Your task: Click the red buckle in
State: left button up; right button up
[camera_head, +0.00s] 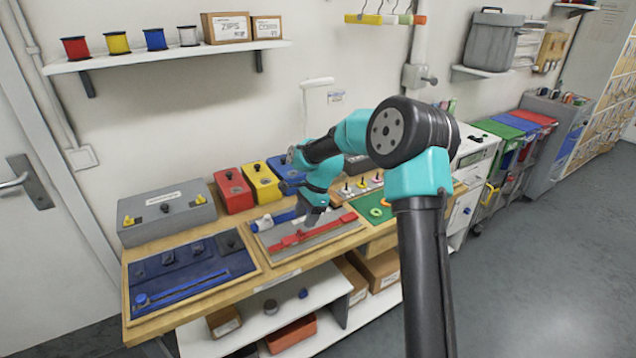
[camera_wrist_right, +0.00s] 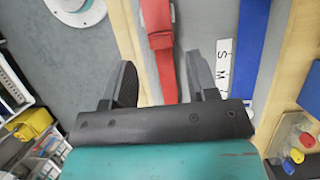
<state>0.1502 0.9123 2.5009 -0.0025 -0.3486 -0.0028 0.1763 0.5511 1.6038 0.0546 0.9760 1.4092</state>
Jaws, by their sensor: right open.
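The red buckle (camera_head: 298,237) lies with its red strap along the grey panel (camera_head: 322,238) on the bench in the head view. I cannot tell from here whether its two parts are joined. My left gripper is in neither view.
A blue strap (camera_head: 277,219) lies behind the red one. A blue mat (camera_head: 190,270) is at the left. Red (camera_head: 233,190) and yellow (camera_head: 262,184) boxes and a grey box (camera_head: 166,212) stand along the wall. A green mat (camera_head: 372,207) is to the right.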

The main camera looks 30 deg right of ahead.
jog(key=v, duration=1.2)
jog(key=shift+r, duration=0.4)
